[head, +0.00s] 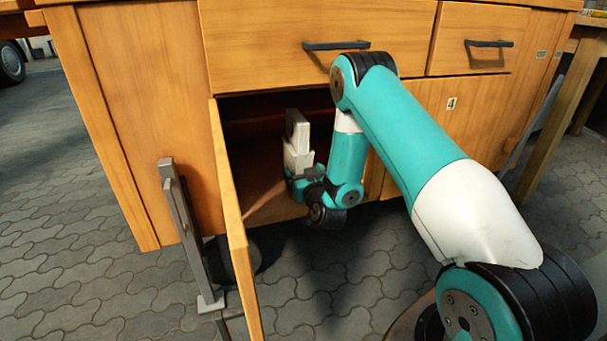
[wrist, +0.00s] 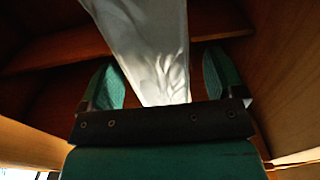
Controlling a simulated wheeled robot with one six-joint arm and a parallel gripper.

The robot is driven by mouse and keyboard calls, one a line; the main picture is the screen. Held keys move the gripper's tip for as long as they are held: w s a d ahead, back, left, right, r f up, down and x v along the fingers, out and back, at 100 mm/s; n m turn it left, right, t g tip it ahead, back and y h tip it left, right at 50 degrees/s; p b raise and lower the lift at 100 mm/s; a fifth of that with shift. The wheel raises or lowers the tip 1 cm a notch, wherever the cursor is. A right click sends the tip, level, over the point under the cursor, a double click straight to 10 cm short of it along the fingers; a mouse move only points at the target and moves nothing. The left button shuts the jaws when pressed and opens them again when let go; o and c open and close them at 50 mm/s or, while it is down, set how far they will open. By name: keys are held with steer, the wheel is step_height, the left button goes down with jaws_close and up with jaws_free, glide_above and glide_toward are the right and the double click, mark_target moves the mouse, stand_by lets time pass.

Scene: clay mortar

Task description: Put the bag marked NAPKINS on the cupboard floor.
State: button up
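A pale bag (wrist: 155,50) lies between my gripper's two teal fingers in the wrist view; no marking on it can be read. My gripper (wrist: 163,75) has its fingers wide apart. A dark gap shows between the bag and the right finger, while the left finger is close to the bag's edge. In the head view my gripper (head: 299,172) is at the mouth of the open cupboard (head: 262,150), with a pale upright shape, seemingly the bag (head: 298,150), at it. The cupboard floor (head: 275,210) is partly hidden by my arm. Whether the bag rests on it is unclear.
The cupboard door (head: 235,220) stands open to the left of my arm. Shut drawers with dark handles (head: 336,46) (head: 489,43) are above the opening. A grey upright frame (head: 185,230) stands left of the door. Paved ground lies in front.

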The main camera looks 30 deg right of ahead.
steer(key=shift+r, duration=0.25)
steer(key=p+v, duration=0.3)
steer(key=v, duration=0.9)
steer(key=shift+p, duration=0.3)
